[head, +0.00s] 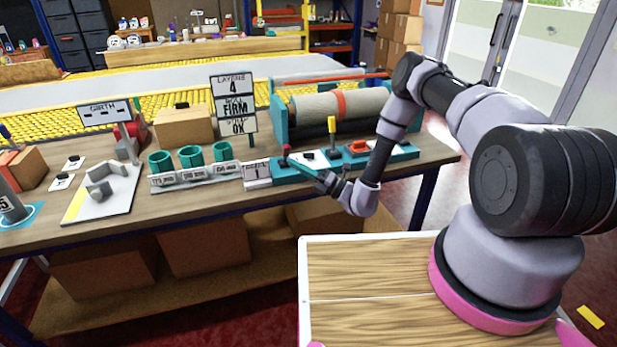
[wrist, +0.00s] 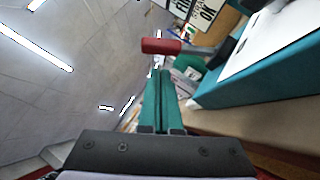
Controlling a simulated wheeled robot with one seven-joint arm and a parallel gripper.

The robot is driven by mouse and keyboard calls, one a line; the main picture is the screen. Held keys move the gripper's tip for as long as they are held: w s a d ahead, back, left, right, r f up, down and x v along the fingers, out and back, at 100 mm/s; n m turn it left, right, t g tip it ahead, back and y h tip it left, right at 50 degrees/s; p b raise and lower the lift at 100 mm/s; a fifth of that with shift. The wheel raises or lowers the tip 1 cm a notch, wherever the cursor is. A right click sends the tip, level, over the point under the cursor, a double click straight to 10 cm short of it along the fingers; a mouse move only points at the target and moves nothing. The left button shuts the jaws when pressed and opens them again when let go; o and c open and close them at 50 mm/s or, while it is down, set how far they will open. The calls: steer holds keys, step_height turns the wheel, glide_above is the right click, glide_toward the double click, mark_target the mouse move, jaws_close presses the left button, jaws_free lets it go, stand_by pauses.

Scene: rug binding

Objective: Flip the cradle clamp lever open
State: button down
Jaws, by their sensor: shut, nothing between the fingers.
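A red-topped lever (head: 286,150) stands at the left end of the teal control base (head: 285,177) in front of the cradle (head: 279,118). Its red handle (wrist: 161,46) lies across the view in the wrist view, just beyond my fingertips. The fingers (wrist: 157,80) also show in the wrist view.
Green cups (head: 191,157) in a rack stand left of the base. A sign reading FIRM (head: 234,104) rises behind.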

steer(key=shift+w+a+r, duration=0.3)
steer(key=shift+w+r, duration=0.2)
steer(key=shift+w, duration=0.35)
steer(key=shift+r, duration=0.1)
steer(key=shift+w+r+m+h, duration=0.15)
steer(key=shift+m+h, duration=0.25)
steer(key=shift+w+a+r, duration=0.1)
steer(key=shift+w+a+r+m+h, duration=0.25)
steer(key=shift+w+r+m+h, duration=0.6)
steer(key=shift+m, duration=0.45)
steer(key=shift+w+a+r+m+g+h, duration=0.1)
steer(key=shift+w+r+m+g+h, duration=0.15)
steer(key=shift+w+m+h, duration=0.3)
steer(key=shift+w+a+r+m+g+h, duration=0.15)
steer(key=shift+w+r+m+h, duration=0.15)
steer(key=shift+m+h, duration=0.25)
steer(key=shift+m+g+h, duration=0.6)
steer(key=shift+m+h, duration=0.25)
steer(key=shift+m, duration=0.05)
steer(key=shift+w+a+r, duration=0.1)
steer(key=shift+w+a, duration=0.1)
steer(key=shift+w, duration=0.5)
steer(key=shift+w+a+r, duration=0.1)
steer(key=shift+w+a, duration=0.1)
steer(key=shift+w, duration=0.5)
steer(key=shift+w+a, duration=0.2)
steer(key=shift+w, duration=0.5)
